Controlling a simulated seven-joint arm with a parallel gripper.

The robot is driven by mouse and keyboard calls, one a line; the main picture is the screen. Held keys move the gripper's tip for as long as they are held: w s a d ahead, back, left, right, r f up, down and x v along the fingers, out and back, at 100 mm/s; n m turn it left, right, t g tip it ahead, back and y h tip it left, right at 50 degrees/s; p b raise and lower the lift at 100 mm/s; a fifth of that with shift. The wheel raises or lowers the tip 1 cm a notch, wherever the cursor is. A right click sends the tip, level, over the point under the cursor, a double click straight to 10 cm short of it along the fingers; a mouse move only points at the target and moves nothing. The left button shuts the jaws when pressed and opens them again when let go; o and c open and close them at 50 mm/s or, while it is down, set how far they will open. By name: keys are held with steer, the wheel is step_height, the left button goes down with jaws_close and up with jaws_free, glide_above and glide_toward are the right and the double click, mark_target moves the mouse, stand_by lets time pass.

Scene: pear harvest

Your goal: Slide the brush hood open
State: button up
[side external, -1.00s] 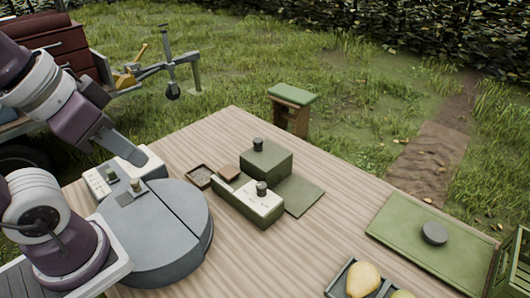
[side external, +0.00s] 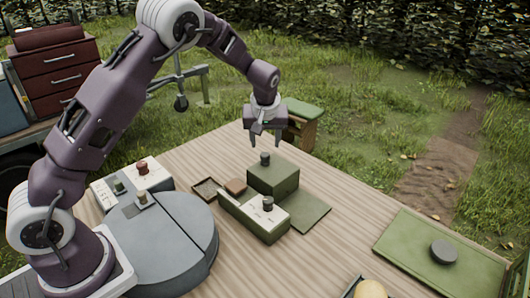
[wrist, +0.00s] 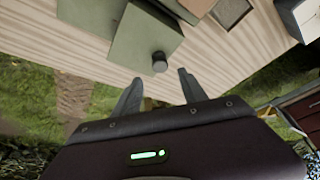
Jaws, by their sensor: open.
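The brush hood appears to be the green box (side external: 273,180) with a dark round knob (side external: 265,158) on top, near the back edge of the table. A flat green plate (side external: 308,213) lies beside it. My gripper (side external: 265,143) points down just above the knob, with its fingers apart and nothing between them. In the wrist view, the green box (wrist: 140,35) and the knob (wrist: 159,62) show just beyond the open fingertips (wrist: 159,79). No brush is visible; the inside of the box is hidden.
A low green box with a white top (side external: 258,214) and its own knob stands in front. A small tray (side external: 207,189) and a brown block (side external: 235,186) are at left. A round grey platform (side external: 165,240) is nearer. A green board with a dark puck (side external: 444,252) lies right.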

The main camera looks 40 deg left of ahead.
mark_target(265, 154)
steer(key=x, duration=0.6)
steer(key=shift+f, duration=0.2)
jaws_close()
stand_by(1.0)
